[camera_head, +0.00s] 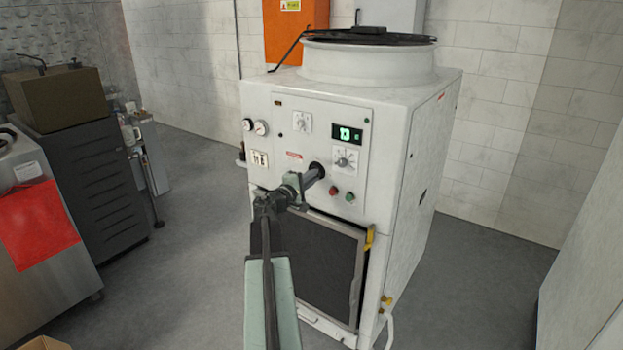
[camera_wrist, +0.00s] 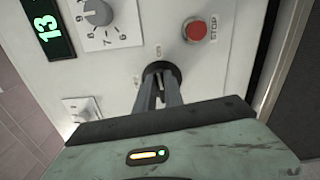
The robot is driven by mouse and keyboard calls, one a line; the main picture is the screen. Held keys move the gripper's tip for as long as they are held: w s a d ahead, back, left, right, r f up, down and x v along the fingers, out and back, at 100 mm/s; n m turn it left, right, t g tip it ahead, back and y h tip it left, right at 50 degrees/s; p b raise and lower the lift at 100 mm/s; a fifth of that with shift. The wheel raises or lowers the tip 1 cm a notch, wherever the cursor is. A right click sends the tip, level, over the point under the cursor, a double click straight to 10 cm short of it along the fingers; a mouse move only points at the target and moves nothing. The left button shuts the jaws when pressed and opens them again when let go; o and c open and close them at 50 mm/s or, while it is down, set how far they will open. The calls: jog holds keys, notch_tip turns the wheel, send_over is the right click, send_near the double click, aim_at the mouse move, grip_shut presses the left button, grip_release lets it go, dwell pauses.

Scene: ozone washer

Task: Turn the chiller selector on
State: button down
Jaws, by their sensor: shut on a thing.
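The chiller (camera_head: 415,190) is a white cabinet with a control panel on its front. The chiller selector (camera_wrist: 160,67) is a dark round knob low on that panel, in the wrist view between a numbered dial and a red stop button. My gripper (camera_wrist: 160,92) is shut on it, with the two fingers on either side of its narrow grip. In the head view my gripper (camera_head: 316,170) reaches the panel and hides most of the selector. Small lettering beside the selector is too faint to read surely, so I cannot tell its setting.
The red stop button (camera_wrist: 197,29) is close beside the fingers. A numbered dial (camera_head: 345,159) and a lit green display (camera_head: 348,136) are above right of the selector. A dark grille (camera_head: 315,265) lies below.

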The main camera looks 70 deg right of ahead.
jog(key=shift+f+m, duration=0.15)
jog(key=shift+m, duration=0.45)
jog(key=c, duration=1.4)
grip_release()
jog(key=shift+c, duration=0.2)
jog(key=v, duration=0.8)
